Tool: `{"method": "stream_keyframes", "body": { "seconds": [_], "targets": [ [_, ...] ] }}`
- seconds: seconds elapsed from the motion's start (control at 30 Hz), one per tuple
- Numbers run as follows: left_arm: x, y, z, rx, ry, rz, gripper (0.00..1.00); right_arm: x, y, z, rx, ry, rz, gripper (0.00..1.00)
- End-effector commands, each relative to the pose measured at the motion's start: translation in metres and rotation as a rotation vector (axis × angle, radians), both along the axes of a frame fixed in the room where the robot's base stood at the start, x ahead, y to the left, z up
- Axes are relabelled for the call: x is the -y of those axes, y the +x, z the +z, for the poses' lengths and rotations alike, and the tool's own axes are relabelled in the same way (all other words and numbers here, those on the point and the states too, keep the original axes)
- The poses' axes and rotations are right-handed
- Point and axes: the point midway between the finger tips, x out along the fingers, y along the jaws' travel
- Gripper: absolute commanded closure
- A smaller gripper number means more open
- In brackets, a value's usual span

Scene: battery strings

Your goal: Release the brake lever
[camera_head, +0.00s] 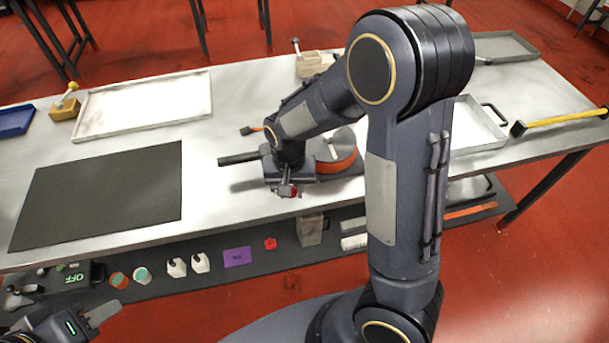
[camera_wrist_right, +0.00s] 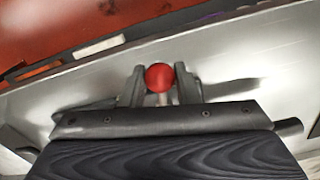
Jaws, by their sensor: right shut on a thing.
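The brake lever shows in the right wrist view as a round red knob (camera_wrist_right: 159,77) on a short pale stem. My right gripper (camera_wrist_right: 160,90) has a finger on each side of it and is shut on the lever at the knob and stem. In the head view my right gripper (camera_head: 287,190) is low at the table's front edge, with a bit of the red knob showing. The rest of the lever is hidden by the gripper. My left gripper (camera_head: 101,313) is at the bottom left, away from the table; its opening is unclear.
An orange disc with a grey top (camera_head: 336,160) sits just right of my right gripper. A black mat (camera_head: 100,195) and a white tray (camera_head: 145,105) lie to the left. A yellow-handled hammer (camera_head: 560,120) lies far right. A lower shelf (camera_head: 150,310) holds small items.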

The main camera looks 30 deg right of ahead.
Motion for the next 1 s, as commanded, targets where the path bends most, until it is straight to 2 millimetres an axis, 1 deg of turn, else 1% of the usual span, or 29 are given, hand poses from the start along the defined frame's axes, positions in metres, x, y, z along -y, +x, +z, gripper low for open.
{"method": "stream_keyframes", "body": {
  "seconds": [0.33,0.6,0.77,0.8,0.9,1.0],
  "targets": [
    [0.0,0.0,0.0006,0.0,0.0,0.0,0.64,-0.0009,0.0003,0.0001,0.0,0.0,-0.011,0.95],
    [0.0,0.0,0.0062,0.0,0.0,0.0,0.64,-0.0085,0.005,0.001,0.0,0.0,-0.129,0.95],
    [0.0,0.0,0.0048,0.0,0.0,0.0,0.64,-0.008,0.005,0.0,0.0,0.001,-0.129,0.95],
    [0.0,0.0,0.0048,0.0,0.0,0.0,0.64,-0.008,0.0049,0.0,0.001,0.0,-0.129,0.67],
    [0.0,0.0,0.0048,0.0,0.0,0.0,0.64,-0.008,0.0049,0.0,0.001,0.0,-0.128,0.53],
    [0.0,0.0,0.0048,0.0,0.0,0.0,0.64,-0.0079,0.0049,0.0,0.0,0.001,-0.128,0.53]
  ]
}}
